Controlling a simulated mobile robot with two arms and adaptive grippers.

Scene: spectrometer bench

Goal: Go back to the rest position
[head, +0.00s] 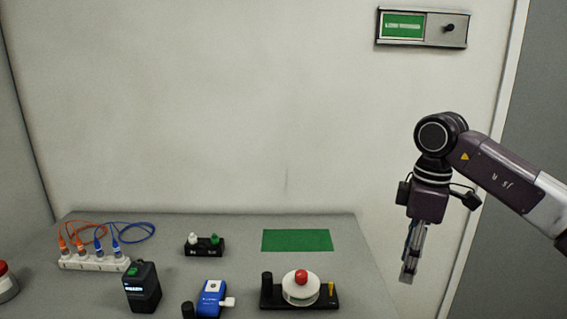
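My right gripper (411,262) hangs at the right side of the head view, pointing down. It is seen nearly edge-on, past the right edge of the bench, with nothing visible held in it. Whether its fingers are open or shut does not show clearly. My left gripper is not in view.
The grey bench (215,270) holds a white connector strip (95,262) with orange and blue cables, a black device (141,288), a blue device (211,298), a small black holder (204,246), a green mat (297,240) and a black base (270,296) with a red-knobbed white disc (301,290). A panel (422,28) hangs on the wall.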

